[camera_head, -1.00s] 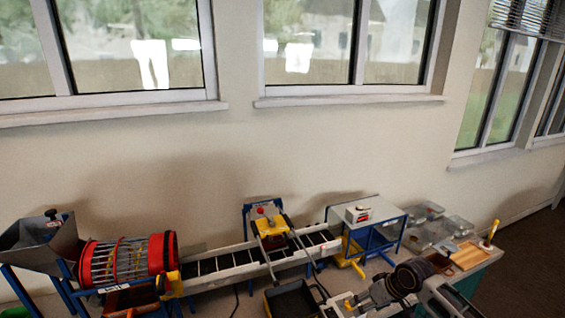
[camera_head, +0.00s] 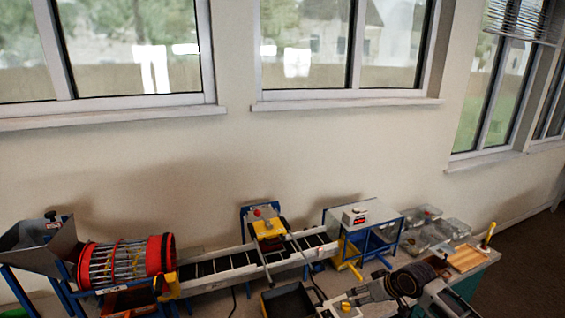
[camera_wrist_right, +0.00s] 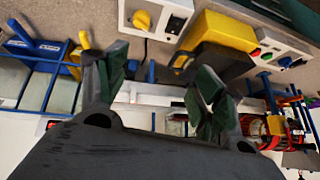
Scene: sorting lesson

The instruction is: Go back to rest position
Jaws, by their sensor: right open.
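My right gripper (camera_head: 356,295) is low in the head view, at the end of my arm coming in from the lower right. In the right wrist view its two green-padded fingers (camera_wrist_right: 157,88) stand apart with nothing held between them. In the head view it hangs over the front of the table, near a white box with a yellow knob (camera_head: 345,306). My left gripper does not show in either view.
A red-ringed drum (camera_head: 125,262) and a grey hopper (camera_head: 40,243) stand at left. A conveyor (camera_head: 225,268) runs beside a black bin (camera_head: 288,301). A blue-legged stand (camera_head: 375,213), clear trays (camera_head: 425,235) and a wooden tray (camera_head: 466,258) are at right.

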